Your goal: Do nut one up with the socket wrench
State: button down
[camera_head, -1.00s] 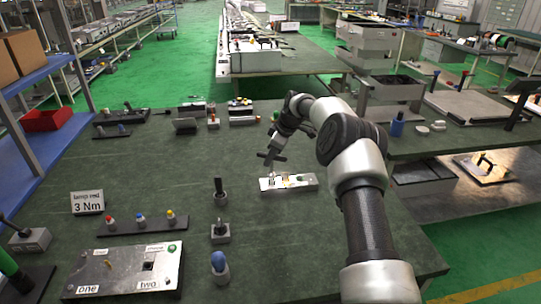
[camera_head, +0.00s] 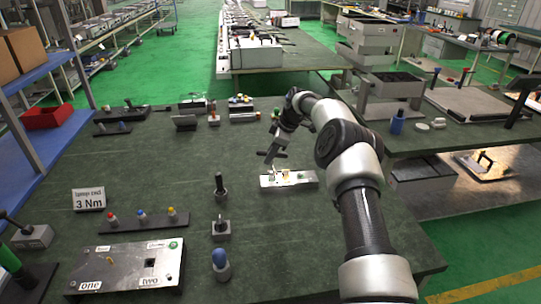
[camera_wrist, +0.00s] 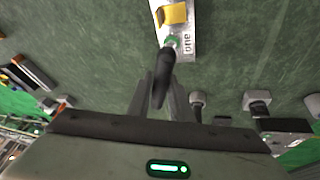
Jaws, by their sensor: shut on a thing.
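My gripper (camera_wrist: 160,98) is shut on a dark socket wrench (camera_wrist: 162,76), whose handle shows between the fingers in the wrist view. The far end of the wrench is over or beside a green-ringed spot by the label "one" on a pale metal block (camera_wrist: 187,22). Nut one is not clearly visible there; the wrench covers part of that spot. In the head view the block (camera_head: 308,178) lies on the green table, with my gripper (camera_head: 273,158) just above its left end. I cannot tell whether the wrench is seated on the nut.
A panel marked "one" and "two" (camera_head: 125,271) lies at the table's front left. A 3 Nm sign (camera_head: 89,199) and a strip of coloured-top bits (camera_head: 143,223) are behind it. Several tool stands, including one with a blue handle (camera_head: 220,260), stand left of the block.

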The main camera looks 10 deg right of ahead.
jog(key=shift+f+b, duration=0.8)
jog(key=shift+f, duration=0.25)
dwell(0.5)
jog(key=shift+m+t+h+b, duration=0.3)
jog(key=shift+m+h+b, duration=0.1)
jog(key=shift+m+b, duration=0.75)
jog(key=shift+m, duration=0.85)
jog(key=shift+t+h+b, duration=0.3)
jog(key=m+b, duration=0.1)
jog(key=m, duration=0.1)
jog(key=shift+f+m+h, duration=0.1)
jog(key=shift+m+h, duration=0.2)
jog(key=shift+h, duration=0.1)
jog(key=shift+w+d+m+h, duration=0.15)
jog(key=shift+m+h, duration=0.15)
jog(key=shift+m, duration=0.5)
jog(key=shift+t, duration=0.3)
